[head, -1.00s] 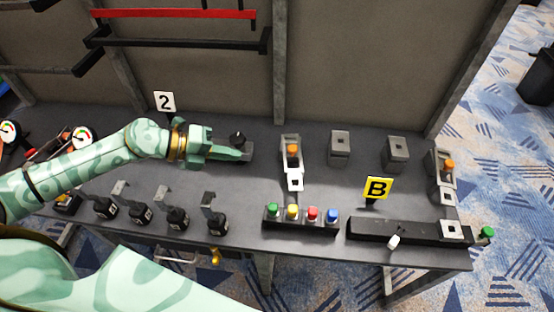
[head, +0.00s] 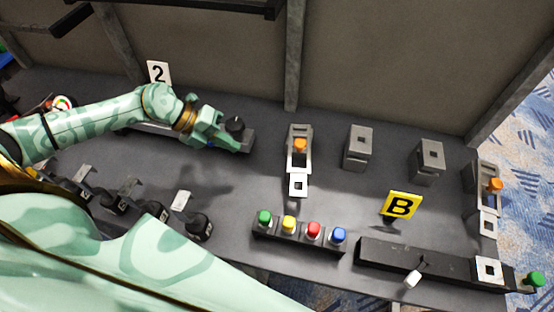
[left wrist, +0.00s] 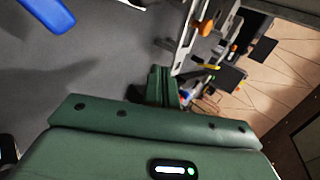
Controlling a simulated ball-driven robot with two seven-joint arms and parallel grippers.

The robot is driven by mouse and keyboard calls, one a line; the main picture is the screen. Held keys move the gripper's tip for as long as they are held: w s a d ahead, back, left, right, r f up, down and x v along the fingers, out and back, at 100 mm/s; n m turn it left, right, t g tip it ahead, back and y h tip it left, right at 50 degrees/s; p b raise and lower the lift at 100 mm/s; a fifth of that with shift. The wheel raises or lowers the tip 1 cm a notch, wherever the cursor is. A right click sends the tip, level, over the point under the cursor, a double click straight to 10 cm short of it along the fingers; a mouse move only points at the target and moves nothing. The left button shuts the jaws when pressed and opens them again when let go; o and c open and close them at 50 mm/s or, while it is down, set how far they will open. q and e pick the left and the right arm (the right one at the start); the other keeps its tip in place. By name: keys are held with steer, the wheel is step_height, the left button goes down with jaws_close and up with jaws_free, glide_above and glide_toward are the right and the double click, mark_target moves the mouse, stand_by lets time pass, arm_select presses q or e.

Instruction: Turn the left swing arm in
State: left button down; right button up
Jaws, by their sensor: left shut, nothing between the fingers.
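A grey upright bracket with an orange knob (head: 299,152) and a white square plate at its front stands mid-bench. A similar bracket with an orange knob (head: 488,195) stands at the right end. I cannot tell for sure which part is the left swing arm. My left gripper (head: 230,143) is shut and empty, beside a black round knob (head: 235,124) on a dark bar, left of the middle bracket. Whether it touches the bar is unclear. In the left wrist view its dark green finger (left wrist: 160,86) points towards a bracket with an orange knob (left wrist: 206,25). My right gripper is out of view.
Several coloured buttons (head: 313,230) stand in front of the middle bracket. Two grey blocks (head: 359,147) stand to its right, behind a yellow B sign (head: 402,205). A long black bar (head: 430,261) lies at front right. A 2 sign (head: 159,72) stands behind my left arm.

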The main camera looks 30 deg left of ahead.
arm_select(q)
steer(key=b+x, duration=0.2)
steer(key=x, duration=0.7)
steer(key=shift+d+f, duration=0.15)
steer(key=shift+f, duration=0.1)
steer(key=d, duration=0.1)
steer(key=w+d, duration=0.1)
steer(key=d, duration=0.1)
steer(key=shift+w+f+b, duration=0.15)
steer(key=shift+w+b, duration=0.1)
steer(key=shift+b, duration=0.15)
steer(key=shift+w+d, duration=0.2)
steer(key=shift+d, duration=0.35)
